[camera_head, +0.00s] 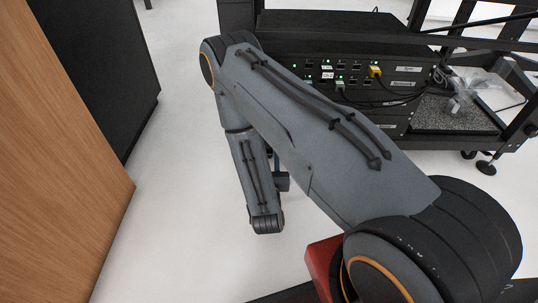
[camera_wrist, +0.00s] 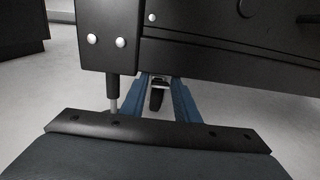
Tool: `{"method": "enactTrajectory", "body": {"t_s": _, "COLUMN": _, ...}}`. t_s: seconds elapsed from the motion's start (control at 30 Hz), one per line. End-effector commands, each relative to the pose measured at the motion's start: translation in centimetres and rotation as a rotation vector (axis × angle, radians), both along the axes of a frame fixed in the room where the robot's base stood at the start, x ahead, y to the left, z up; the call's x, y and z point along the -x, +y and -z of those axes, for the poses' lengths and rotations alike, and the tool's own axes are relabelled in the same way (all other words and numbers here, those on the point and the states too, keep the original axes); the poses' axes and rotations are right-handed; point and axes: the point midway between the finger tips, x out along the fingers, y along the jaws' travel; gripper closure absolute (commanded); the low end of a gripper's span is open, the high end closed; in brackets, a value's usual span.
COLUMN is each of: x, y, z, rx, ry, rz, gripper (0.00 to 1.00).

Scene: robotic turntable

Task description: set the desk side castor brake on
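My gripper (camera_wrist: 160,79) shows in the wrist view as two blue fingers reaching forward under the rack's low edge. The fingers stand apart. Between them is a small dark part with a pale metal top (camera_wrist: 158,97), which looks like a castor or its brake lever. I cannot tell whether the brake is on or off, or whether a finger touches it. In the head view my arm hides the castor and most of the gripper.
The black equipment rack (camera_head: 335,75) stands ahead, with cables and lit ports. Its bolted corner post (camera_wrist: 105,40) and a thin foot stem (camera_wrist: 113,103) are close left of the fingers. A wooden desk panel (camera_head: 60,150) stands left. White floor (camera_head: 175,150) lies clear between.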

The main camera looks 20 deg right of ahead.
Motion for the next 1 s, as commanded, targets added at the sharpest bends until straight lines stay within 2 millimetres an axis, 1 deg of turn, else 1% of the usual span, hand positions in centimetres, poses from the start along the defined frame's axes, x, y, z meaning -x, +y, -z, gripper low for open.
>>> {"method": "enactTrajectory", "body": {"t_s": 0.1, "x": 0.02, "y": 0.01, "z": -0.02, "rx": 0.0, "ry": 0.0, "rz": 0.0, "gripper": 0.72}}
{"method": "enactTrajectory", "body": {"t_s": 0.27, "x": 0.03, "y": 0.01, "z": -0.01, "rx": 0.0, "ry": 0.0, "rz": 0.0, "gripper": 0.99}}
{"method": "enactTrajectory", "body": {"t_s": 0.3, "x": 0.04, "y": 0.01, "z": -0.01, "rx": 0.0, "ry": 0.0, "rz": 0.0, "gripper": 1.0}}
{"method": "enactTrajectory", "body": {"t_s": 0.47, "x": 0.08, "y": 0.01, "z": 0.0, "rx": 0.004, "ry": -0.009, "rz": 0.0, "gripper": 1.0}}
{"method": "enactTrajectory", "body": {"t_s": 0.8, "x": 0.1, "y": 0.04, "z": 0.39, "rx": 0.032, "ry": -0.097, "rz": 0.0, "gripper": 1.0}}
{"method": "enactTrajectory", "body": {"t_s": 1.0, "x": 0.13, "y": 0.08, "z": 0.62, "rx": 0.037, "ry": -0.115, "rz": 0.0, "gripper": 1.0}}
